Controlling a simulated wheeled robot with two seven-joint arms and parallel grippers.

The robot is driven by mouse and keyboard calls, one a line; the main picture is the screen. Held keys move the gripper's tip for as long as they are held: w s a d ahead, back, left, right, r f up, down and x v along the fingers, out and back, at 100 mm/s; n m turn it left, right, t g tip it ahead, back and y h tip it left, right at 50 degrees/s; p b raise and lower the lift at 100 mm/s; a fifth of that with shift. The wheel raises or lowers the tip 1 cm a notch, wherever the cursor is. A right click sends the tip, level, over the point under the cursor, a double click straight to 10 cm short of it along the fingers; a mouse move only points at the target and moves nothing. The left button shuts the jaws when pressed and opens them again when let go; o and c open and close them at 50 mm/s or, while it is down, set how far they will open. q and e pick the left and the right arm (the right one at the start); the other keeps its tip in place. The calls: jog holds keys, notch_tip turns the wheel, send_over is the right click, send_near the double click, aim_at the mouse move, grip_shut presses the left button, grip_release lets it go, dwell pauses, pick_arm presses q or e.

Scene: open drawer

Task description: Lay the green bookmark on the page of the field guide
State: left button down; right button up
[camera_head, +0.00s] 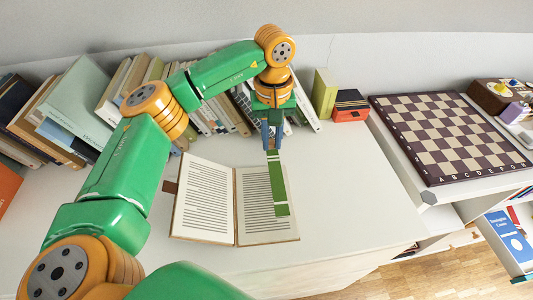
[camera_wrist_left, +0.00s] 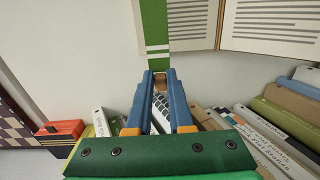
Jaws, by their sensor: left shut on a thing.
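The green bookmark (camera_head: 278,182) is a flat strip with pale bands near its ends. My left gripper (camera_head: 271,148) is shut on its end nearest the bookshelf row, and the strip extends toward the front over the right page. The field guide (camera_head: 207,200) lies open on the white top, printed pages up. In the left wrist view, the bookmark (camera_wrist_left: 154,28) reaches up from the fingertips (camera_wrist_left: 158,76), beside and partly over the outer edge of the guide's page (camera_wrist_left: 270,25). I cannot tell whether the strip touches the page. My right gripper is not in view.
A row of leaning books (camera_head: 85,105) stands behind along the wall. A green book (camera_head: 323,92) and a red-and-black box (camera_head: 350,106) are at its right end. A chessboard (camera_head: 433,137) lies on a separate surface at right. The white top (camera_head: 345,190) right of the guide is clear.

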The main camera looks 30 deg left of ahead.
pick_arm(q)
jog(key=f, duration=0.1)
jog(key=a+f, duration=0.1)
jog(key=f, duration=0.2)
jog(key=shift+s+a+f+p, duration=0.15)
jog(key=shift+s+f+p, duration=0.05)
jog(key=shift+s+p, duration=0.2)
jog(key=shift+w+f, duration=0.15)
jog(key=shift+f, duration=0.15)
jog(key=c, duration=0.8)
grip_release()
jog(key=shift+r, duration=0.1)
notch_tip(320, 180, up, 12)
jog(key=shift+r, duration=0.2)
